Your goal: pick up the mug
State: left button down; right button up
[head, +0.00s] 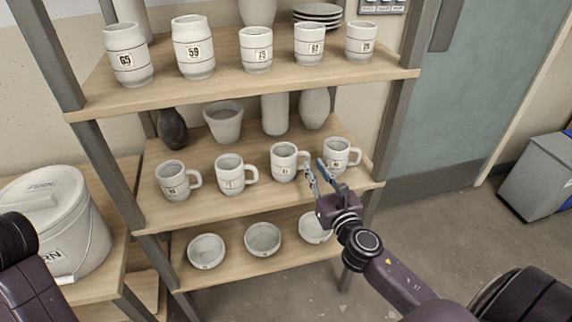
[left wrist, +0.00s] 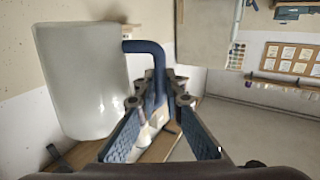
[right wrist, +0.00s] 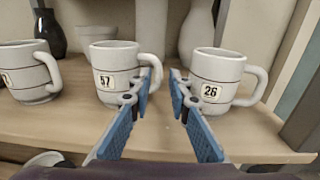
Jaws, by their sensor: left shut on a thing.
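Several white numbered mugs with handles stand in a row on the middle shelf. Mug 57 (head: 284,161) is third from the left; it also shows in the right wrist view (right wrist: 108,72). Mug 26 (head: 337,156) is at the right end, right of centre in the right wrist view (right wrist: 215,77). My right gripper (head: 314,166) is open and empty, its fingertips at the handle of mug 57, between the two mugs. In the left wrist view my left gripper (left wrist: 160,100) is shut on the blue handle of a white mug (left wrist: 82,80). The head view does not show this gripper.
The upper shelf (head: 240,80) holds several white cups. Vases and a pot (head: 223,122) stand behind the mugs. Bowls (head: 262,239) sit on the lower shelf. A lidded white bucket (head: 55,225) stands at left. A grey post (head: 395,100) rises right of mug 26.

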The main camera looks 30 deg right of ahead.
aim_at(307, 158)
jog(key=shift+w+d+f, duration=0.1)
jog(key=shift+w+d, duration=0.1)
jog(key=shift+w, duration=1.1)
jog(key=shift+w+d, duration=0.15)
jog(key=shift+w, duration=1.15)
jog(key=shift+c, duration=0.4)
grip_shut()
